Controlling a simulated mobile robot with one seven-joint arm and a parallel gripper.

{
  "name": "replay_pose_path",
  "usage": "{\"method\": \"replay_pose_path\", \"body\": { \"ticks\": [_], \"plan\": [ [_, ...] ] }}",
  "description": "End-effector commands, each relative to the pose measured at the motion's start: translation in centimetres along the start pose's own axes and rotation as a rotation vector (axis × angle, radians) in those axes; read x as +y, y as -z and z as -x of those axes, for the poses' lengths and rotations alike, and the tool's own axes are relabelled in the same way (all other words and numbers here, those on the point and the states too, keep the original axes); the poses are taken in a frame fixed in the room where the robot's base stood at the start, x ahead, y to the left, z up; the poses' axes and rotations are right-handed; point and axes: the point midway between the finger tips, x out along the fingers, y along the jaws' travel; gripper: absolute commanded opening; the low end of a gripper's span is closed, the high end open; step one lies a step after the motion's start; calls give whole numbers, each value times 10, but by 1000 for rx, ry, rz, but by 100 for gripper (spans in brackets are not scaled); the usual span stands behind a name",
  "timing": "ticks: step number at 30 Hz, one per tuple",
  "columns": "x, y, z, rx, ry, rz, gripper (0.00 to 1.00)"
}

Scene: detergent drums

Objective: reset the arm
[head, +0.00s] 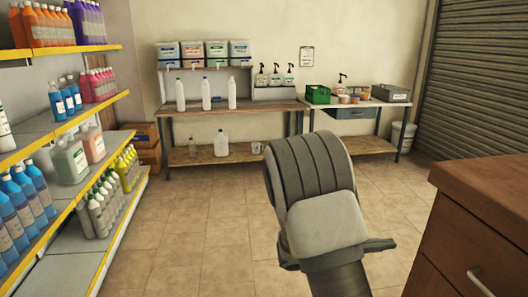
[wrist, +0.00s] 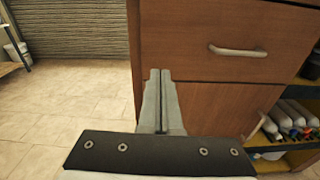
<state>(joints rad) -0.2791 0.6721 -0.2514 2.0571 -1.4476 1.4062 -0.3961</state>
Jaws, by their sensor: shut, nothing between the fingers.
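My gripper (wrist: 160,75) shows in the wrist view with its two fingers pressed together and nothing between them. It points toward a brown wooden cabinet (wrist: 190,38) with a metal drawer handle; how far apart they are I cannot tell. In the head view my arm rises in the lower middle, in front of the tiled floor, and the fingers cannot be made out there.
The brown cabinet (head: 465,235) stands close at the right. A shelf unit (head: 75,207) with coloured bottles lines the left. A wooden workbench (head: 237,107) and a side table (head: 385,103) stand at the back wall. The floor (head: 205,215) between is clear.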

Motion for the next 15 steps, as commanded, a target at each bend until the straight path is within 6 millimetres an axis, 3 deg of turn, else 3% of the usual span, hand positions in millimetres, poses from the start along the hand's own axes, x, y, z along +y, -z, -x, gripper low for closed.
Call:
{"method": "replay_pose_path", "body": {
  "ticks": [8, 15],
  "plan": [
    [-63, -27, 9, 283, 223, -309, 0],
    [-112, -38, 40, 553, 416, -608, 0]
  ]
}}
